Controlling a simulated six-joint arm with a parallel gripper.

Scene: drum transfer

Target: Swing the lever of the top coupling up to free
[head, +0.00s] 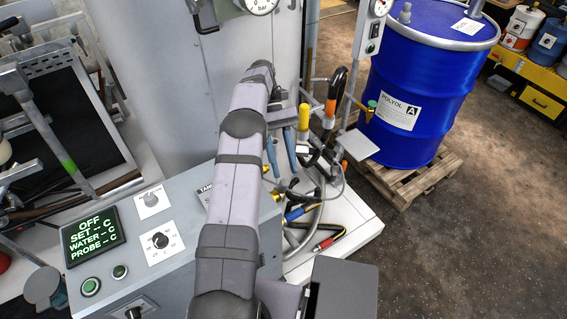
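My arm runs up the middle of the head view and hides much of the stand behind it. A black curved handle with an orange band (331,106) stands upright right of the arm. A yellow upright handle (303,117) is just left of it. Two blue handle-like prongs (290,149) are close beside my arm. Hoses and fittings below them are partly hidden.
A blue drum (425,85) stands on a wooden pallet (408,184) at the right. A control panel (150,222) with a display reading OFF (92,236) is at the left. A dark tray (60,120) lies behind it. The floor (470,250) at lower right is clear.

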